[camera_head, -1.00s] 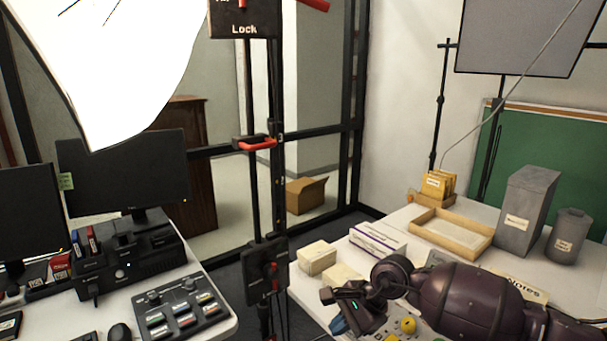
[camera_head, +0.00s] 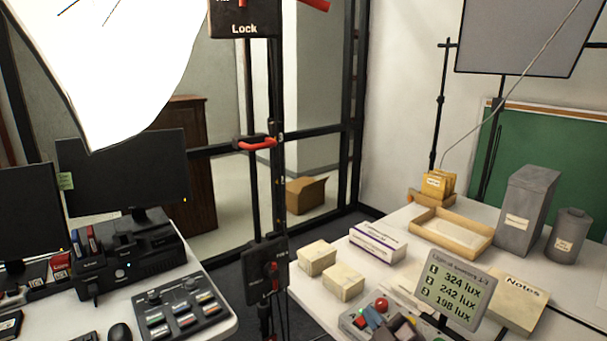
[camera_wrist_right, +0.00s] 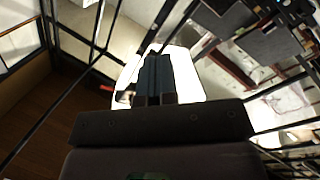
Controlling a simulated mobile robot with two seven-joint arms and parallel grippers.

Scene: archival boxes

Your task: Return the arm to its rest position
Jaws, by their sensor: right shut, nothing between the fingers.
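My right gripper (camera_wrist_right: 156,58) shows in the right wrist view with its two dark fingers together and nothing between them. The fingers are seen against a bright white surface. In the head view, only a small dark part of my right arm (camera_head: 402,329) shows at the bottom edge, in front of a control box (camera_head: 350,321) with a red button. The rest of that arm is out of frame. My left gripper is not in view.
Two cream boxes (camera_head: 343,282) and a white box with a purple edge (camera_head: 377,243) stand on the right table. A light-readout display (camera_head: 455,290), Notes box (camera_head: 517,302), shallow tray (camera_head: 451,233) and grey containers (camera_head: 526,212) are there too. A black post (camera_head: 277,190) rises left of that table.

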